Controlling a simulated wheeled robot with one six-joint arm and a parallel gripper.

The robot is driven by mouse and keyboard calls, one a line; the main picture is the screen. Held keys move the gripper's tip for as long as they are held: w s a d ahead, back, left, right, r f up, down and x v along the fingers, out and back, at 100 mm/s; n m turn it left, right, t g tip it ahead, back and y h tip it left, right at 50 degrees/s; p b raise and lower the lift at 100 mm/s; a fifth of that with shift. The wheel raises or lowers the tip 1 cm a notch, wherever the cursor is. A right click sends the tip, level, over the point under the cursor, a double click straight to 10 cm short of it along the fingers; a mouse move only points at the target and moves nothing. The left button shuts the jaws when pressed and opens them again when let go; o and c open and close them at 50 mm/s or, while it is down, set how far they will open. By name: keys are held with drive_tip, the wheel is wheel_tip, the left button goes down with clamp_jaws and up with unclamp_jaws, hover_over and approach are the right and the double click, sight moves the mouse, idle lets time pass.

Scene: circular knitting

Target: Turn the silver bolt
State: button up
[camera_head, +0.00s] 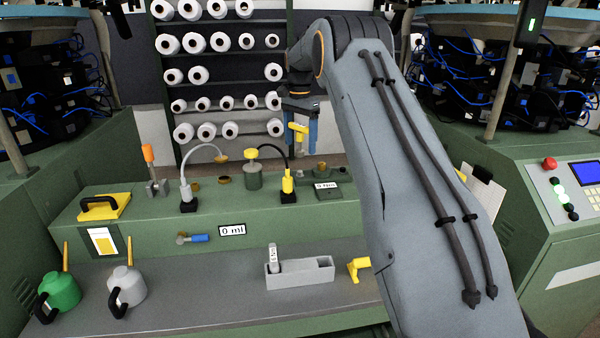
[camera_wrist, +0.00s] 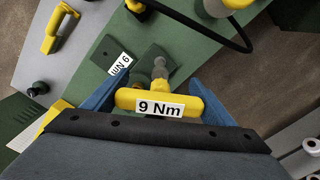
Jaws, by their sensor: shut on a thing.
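My gripper (camera_head: 298,138) is shut on a yellow T-shaped tool (camera_head: 299,128) and holds it above the green machine bench. In the wrist view the tool's yellow bar (camera_wrist: 135,101), labelled "9 Nm", lies between the blue fingers of my gripper (camera_wrist: 160,97). Beyond the bar, a grey rod-like part (camera_wrist: 160,68) shows over a dark green plate; I cannot tell whether it is the tool's shaft or the silver bolt.
A yellow-capped fitting with a black hose (camera_head: 288,184) and a green pot with a yellow knob (camera_head: 253,175) stand left of the plate. Below are a grey tray (camera_head: 300,274), a yellow tool (camera_head: 357,268) and two oil cans. A control panel (camera_head: 570,185) stands right.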

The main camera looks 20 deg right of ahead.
sight(300, 150)
drive_tip(key=shift+f, duration=0.1)
drive_tip(key=shift+f+b, duration=0.7)
drive_tip(key=shift+f, duration=1.45)
drive_tip(key=shift+f+b, duration=0.4)
drive_tip(key=shift+f, duration=0.8)
drive_tip(key=shift+m, duration=1.4)
drive_tip(key=shift+n, duration=1.2)
